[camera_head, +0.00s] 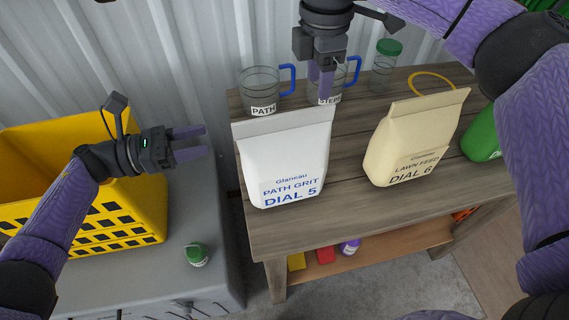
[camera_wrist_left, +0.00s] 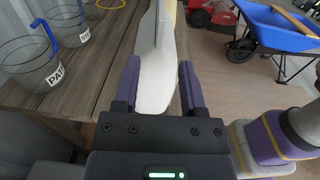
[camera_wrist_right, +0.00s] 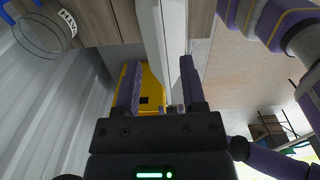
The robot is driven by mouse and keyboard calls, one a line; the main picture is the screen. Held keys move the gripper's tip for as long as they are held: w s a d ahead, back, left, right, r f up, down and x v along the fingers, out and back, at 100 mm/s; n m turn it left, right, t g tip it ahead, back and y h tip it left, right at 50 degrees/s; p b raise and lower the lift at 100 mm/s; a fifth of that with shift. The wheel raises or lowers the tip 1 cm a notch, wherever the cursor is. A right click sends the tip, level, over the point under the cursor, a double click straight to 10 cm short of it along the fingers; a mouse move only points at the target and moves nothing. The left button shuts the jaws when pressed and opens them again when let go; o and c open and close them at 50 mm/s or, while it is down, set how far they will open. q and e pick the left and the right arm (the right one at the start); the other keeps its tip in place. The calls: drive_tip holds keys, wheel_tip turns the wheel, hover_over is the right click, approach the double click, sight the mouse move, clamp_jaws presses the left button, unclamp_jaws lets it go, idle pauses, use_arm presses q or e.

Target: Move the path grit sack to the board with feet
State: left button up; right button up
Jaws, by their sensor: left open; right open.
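The white path grit sack (camera_head: 284,165) stands upright on the wooden table (camera_head: 350,170), its blue "PATH GRIT DIAL 5" print facing me. My left gripper (camera_head: 190,143) is open and empty, left of the sack and apart from it; in the left wrist view the sack (camera_wrist_left: 156,75) shows edge-on ahead, between the fingers. My right gripper (camera_head: 322,85) is open, pointing down by the sack's upper right corner. In the right wrist view the sack's narrow white side (camera_wrist_right: 165,40) runs between the fingers; I cannot tell whether they touch it. No separate board with feet is recognisable.
Glass mugs with blue handles, one labelled "PATH" (camera_head: 260,92), stand behind the sack. A cream lawn feed sack (camera_head: 416,138) and a green-lidded jar (camera_head: 384,68) are to the right. A yellow crate (camera_head: 130,215) sits on a grey surface at left. A blue wheelbarrow (camera_wrist_left: 275,28) stands beyond.

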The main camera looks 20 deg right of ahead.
sight(316, 108)
use_arm(q)
drive_tip(key=d, duration=0.6)
drive_tip(key=shift+d, duration=0.35)
use_arm(e)
wheel_tip(316, 108, down, 7)
drive_tip(key=shift+r, duration=0.15)
use_arm(q)
clamp_jaws()
use_arm(e)
clamp_jaws()
use_arm(q)
drive_tip(key=shift+w+r, duration=0.1)
use_arm(e)
drive_tip(key=shift+w+r, duration=0.1)
drive_tip(key=shift+r, duration=0.05)
